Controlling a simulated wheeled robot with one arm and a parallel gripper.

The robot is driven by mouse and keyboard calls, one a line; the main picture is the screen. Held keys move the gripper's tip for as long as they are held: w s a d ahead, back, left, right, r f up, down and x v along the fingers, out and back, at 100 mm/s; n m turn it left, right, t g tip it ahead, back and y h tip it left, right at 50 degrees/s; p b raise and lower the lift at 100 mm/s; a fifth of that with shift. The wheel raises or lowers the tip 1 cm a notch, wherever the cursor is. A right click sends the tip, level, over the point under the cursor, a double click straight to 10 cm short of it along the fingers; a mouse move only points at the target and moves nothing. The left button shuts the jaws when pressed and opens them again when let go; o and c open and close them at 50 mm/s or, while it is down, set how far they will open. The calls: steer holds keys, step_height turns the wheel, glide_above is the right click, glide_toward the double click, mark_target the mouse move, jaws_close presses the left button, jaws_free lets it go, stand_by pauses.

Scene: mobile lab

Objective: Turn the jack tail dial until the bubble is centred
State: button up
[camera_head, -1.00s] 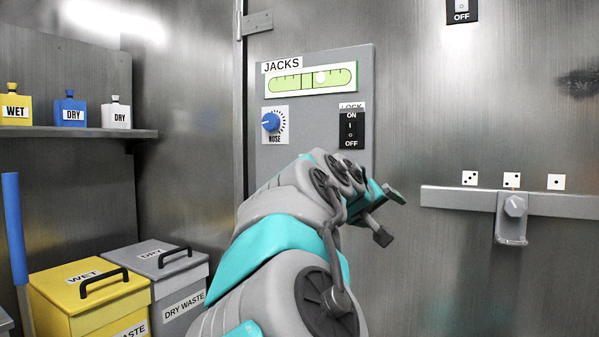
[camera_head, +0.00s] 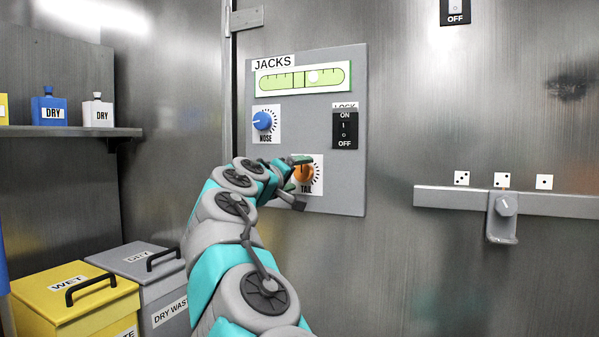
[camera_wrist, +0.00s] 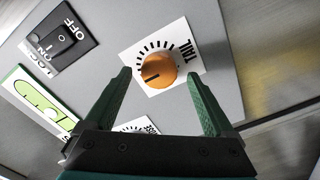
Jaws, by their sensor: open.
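The orange tail dial (camera_head: 303,173) is on the lower part of the grey JACKS panel (camera_head: 291,207). In the wrist view the tail dial (camera_wrist: 158,70) sits ahead, between the two green fingers, with its dark pointer mark toward the lower left. My gripper (camera_head: 296,174) is open in front of the dial; in the wrist view the open gripper (camera_wrist: 160,92) has a finger on each side, with no clear contact. The bubble level (camera_head: 302,78) is at the panel's top. Its pale bubble (camera_head: 312,76) lies just right of the centre marks.
The blue nose dial (camera_head: 262,121) is above left of the tail dial. The black lock switch (camera_head: 344,129) is above right. A rail with a latch knob (camera_head: 504,205) is on the wall at right. Yellow (camera_head: 75,300) and grey waste bins (camera_head: 140,262) stand at lower left.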

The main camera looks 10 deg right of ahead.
steer(key=shift+x, duration=0.85)
steer(key=c, duration=1.4)
